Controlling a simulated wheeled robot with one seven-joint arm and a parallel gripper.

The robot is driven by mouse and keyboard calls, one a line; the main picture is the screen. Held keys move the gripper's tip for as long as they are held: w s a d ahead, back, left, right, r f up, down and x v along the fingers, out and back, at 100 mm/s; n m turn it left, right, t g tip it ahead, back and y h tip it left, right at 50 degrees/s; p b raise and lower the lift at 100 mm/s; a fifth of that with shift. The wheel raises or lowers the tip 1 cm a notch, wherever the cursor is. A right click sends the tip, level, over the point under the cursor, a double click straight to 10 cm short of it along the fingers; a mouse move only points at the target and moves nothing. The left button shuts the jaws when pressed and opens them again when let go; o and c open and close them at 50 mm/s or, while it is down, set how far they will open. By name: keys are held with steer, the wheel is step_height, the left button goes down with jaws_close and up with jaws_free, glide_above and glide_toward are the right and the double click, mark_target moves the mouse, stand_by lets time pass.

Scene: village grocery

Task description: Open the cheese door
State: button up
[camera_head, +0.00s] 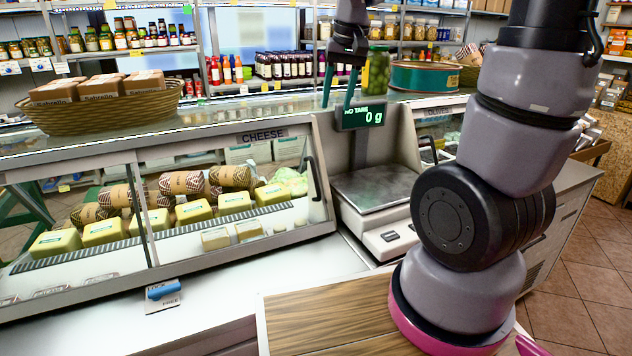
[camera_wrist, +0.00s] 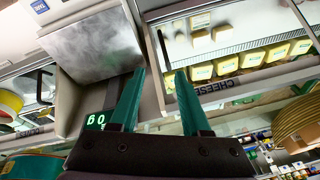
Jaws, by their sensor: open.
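The cheese case has a glass sliding door (camera_head: 235,215) under a sign reading CHEESE, and cheese blocks and wrapped rolls show behind it. Its dark upright handle (camera_head: 315,178) is at the right end of the glass. The door appears shut. My gripper (camera_head: 337,105) is open and empty, above and behind the handle in the head view, beside the scale display. In the wrist view the gripper (camera_wrist: 159,72) points toward the case, and the handle (camera_wrist: 163,47) shows just beyond and between the fingertips, apparently apart from them.
A scale with a metal plate (camera_head: 375,188) and a display (camera_head: 362,115) stands right of the case. A basket of boxes (camera_head: 100,112) sits on the counter top at left. A green jar (camera_head: 377,72) and a round tin (camera_head: 425,77) stand behind the scale.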

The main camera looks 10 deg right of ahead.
mark_target(315, 176)
steer(key=w+a+f+g, duration=0.1)
steer(key=w+f, duration=0.1)
steer(key=f, duration=0.6)
steer(key=w+a+f+n+g+h, duration=0.1)
steer(key=w+f, duration=0.2)
steer(key=f, duration=0.5)
steer(key=w+a+f+n+h, duration=0.1)
steer(key=w+f, duration=0.1)
steer(key=f, duration=0.6)
steer(key=shift+w+f+g, duration=0.25)
steer(key=shift+f+g, duration=0.05)
steer(key=shift+g, duration=0.1)
jaws_close()
